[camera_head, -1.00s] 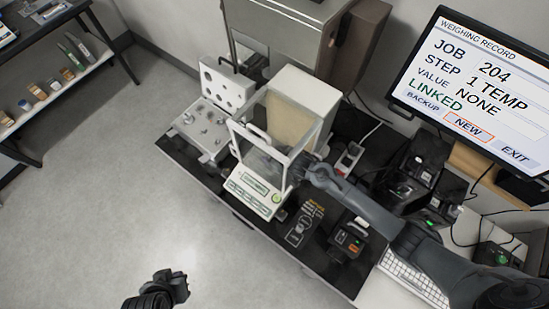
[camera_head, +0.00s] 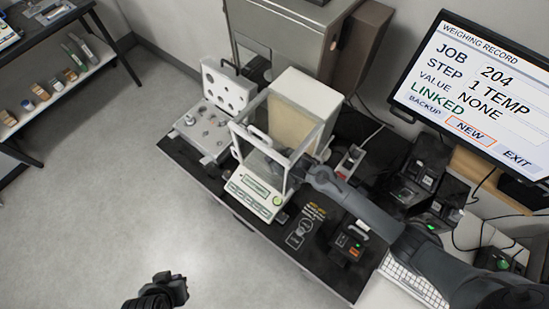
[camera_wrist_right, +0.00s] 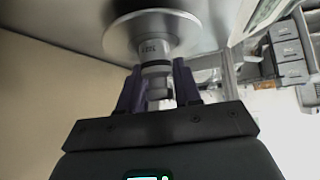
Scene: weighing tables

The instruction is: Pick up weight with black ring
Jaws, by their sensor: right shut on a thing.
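The weight with the black ring (camera_wrist_right: 154,45) is a grey metal cylinder with a marking on its side and a dark band near its knob. In the right wrist view my right gripper (camera_wrist_right: 158,80) is shut on its knob end, between two purple fingers. The weight's wide end is at the round metal pan (camera_wrist_right: 118,37); I cannot tell whether they touch. In the head view my right gripper (camera_head: 304,168) reaches into the right side of the glass-sided balance (camera_head: 262,190), and the weight is hidden. My left gripper (camera_head: 178,286) is low, over the floor; its fingers are unclear.
A white stand with holes and several weights (camera_head: 203,130) is left of the balance on the black table (camera_head: 215,186). A black device (camera_head: 350,242) is at the front right. A monitor (camera_head: 475,95) shows a weighing record. The floor at lower left is clear.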

